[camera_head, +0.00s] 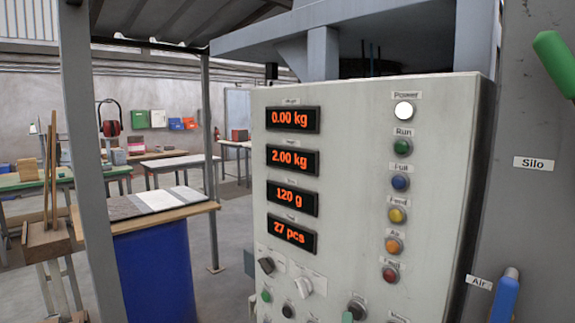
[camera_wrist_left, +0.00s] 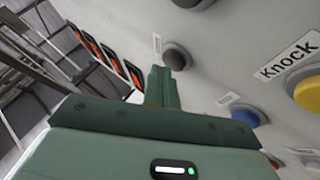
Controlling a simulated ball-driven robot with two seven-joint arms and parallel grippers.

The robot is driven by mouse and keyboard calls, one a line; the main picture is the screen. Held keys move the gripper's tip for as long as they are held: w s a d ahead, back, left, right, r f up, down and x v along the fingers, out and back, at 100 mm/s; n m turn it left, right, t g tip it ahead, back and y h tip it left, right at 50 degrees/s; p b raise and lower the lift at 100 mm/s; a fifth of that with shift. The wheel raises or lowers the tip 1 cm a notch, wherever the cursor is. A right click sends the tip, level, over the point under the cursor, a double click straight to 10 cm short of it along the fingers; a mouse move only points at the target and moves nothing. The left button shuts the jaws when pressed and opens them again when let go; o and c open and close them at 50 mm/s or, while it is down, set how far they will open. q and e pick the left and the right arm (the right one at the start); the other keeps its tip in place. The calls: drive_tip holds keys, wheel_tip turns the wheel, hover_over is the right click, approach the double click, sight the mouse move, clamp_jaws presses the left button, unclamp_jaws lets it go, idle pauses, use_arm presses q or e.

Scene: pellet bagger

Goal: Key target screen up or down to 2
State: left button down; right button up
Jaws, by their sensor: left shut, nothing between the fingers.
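The grey control panel (camera_head: 345,180) carries a column of four orange-lit screens. The second screen (camera_head: 292,160) reads 2.00 kg; its small label is too blurred to read. The others read 0.00 kg (camera_head: 292,119), 120 g and 27 pcs. My left gripper (camera_head: 347,317) shows only as a green fingertip at the bottom edge, beside a dark round button (camera_head: 357,308). In the left wrist view its green fingers (camera_wrist_left: 164,86) are shut and empty, tips close to a dark button (camera_wrist_left: 177,56); contact cannot be told. My right gripper is out of view.
A white Power lamp (camera_head: 403,110) is lit above several coloured lamps. A yellow Knock button (camera_wrist_left: 309,95) and a blue button (camera_wrist_left: 243,115) are near my left gripper. A blue Air handle (camera_head: 505,297) stands right.

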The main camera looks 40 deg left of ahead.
use_arm(q)
drive_tip(key=shift+s, duration=0.4)
drive_tip(key=shift+a, duration=0.1)
drive_tip(key=s+p, duration=0.2)
drive_tip(key=s, duration=0.4)
drive_tip(key=shift+a+p, duration=0.4)
drive_tip(key=shift+w+d, duration=0.1)
